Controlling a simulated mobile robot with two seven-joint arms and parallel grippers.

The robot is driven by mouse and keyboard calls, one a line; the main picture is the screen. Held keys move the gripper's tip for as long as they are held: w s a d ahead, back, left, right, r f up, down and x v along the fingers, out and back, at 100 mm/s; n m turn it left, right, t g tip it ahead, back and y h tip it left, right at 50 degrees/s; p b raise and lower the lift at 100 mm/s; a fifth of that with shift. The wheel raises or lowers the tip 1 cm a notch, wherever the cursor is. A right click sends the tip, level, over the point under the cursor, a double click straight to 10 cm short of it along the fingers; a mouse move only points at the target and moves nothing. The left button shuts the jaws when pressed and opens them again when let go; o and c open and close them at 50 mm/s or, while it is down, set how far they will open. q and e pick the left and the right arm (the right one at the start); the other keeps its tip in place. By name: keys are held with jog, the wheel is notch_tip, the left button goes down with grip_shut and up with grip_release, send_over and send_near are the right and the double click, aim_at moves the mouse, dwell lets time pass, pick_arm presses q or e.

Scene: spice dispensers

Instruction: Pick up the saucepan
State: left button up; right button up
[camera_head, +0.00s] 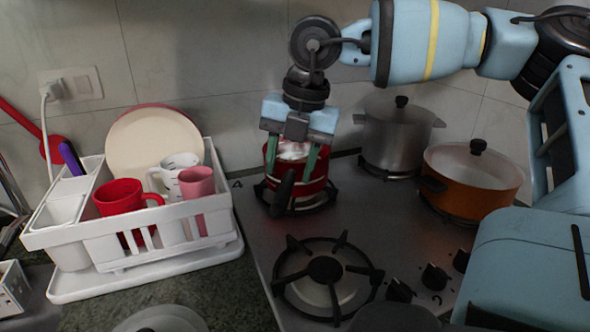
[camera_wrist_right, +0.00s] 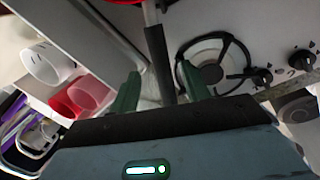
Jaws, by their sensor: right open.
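The saucepan (camera_head: 318,182) is red with a long black handle (camera_head: 284,190) and stands on the back left burner of the stove. Its handle points toward the front. My right gripper (camera_head: 291,172) is open and points down over the pan, partly hiding it. In the right wrist view the black handle (camera_wrist_right: 157,55) appears in the gap between the two green fingers of the right gripper (camera_wrist_right: 159,72), with room on both sides. Whether the fingers reach down around the handle is hard to tell. My left gripper is not in view.
A grey lidded pot (camera_head: 398,135) and an orange lidded pot (camera_head: 472,182) stand to the right on the stove. The front left burner (camera_head: 325,270) is empty. A white dish rack (camera_head: 110,245) with mugs and plates stands left of the stove. Tiled wall (camera_head: 200,60) behind.

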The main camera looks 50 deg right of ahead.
aim_at(287, 181)
jog(key=shift+w+a+f, duration=0.15)
jog(key=shift+f, duration=1.05)
jog(key=shift+w+a+f, duration=0.1)
jog(key=shift+w+f, duration=0.05)
jog(key=shift+f, duration=1)
jog(key=shift+c, duration=0.5)
grip_shut()
jog(key=shift+r, duration=0.1)
